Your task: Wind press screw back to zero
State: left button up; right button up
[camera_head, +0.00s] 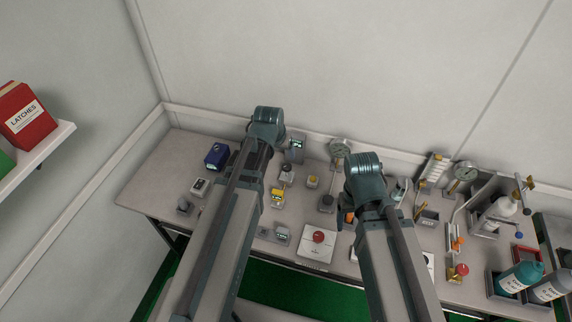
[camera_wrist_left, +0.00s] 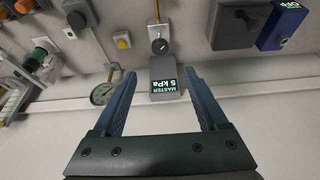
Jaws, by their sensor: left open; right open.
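I cannot tell for certain which fitting is the press screw. A grey MASTER display (camera_wrist_left: 163,82) reading 5 kPa stands at the wall in the left wrist view, with a dark round knob (camera_wrist_left: 160,46) on a pale base beside it. The same display (camera_head: 296,150) is in the head view, right of my left arm. A brass cross-shaped handle (camera_head: 525,184) is at the far right. My left gripper (camera_wrist_left: 160,76) is open and empty, its fingers either side of the display in the picture. Its fingers are hidden in the head view. My right gripper's fingers are hidden behind my right arm.
Bottles (camera_head: 522,276) stand at the right. The back-left bench corner (camera_head: 165,170) is clear.

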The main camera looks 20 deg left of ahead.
aim_at(287, 166)
pick_arm(q)
jog(key=b+x, duration=1.2)
jog(key=x, duration=0.1)
jog(key=shift+f, duration=0.35)
pick_arm(e)
notch_tip(287, 166, down, 13)
jog(key=shift+r, duration=0.15)
pick_arm(q)
jog(key=shift+w, duration=0.1)
grip_shut()
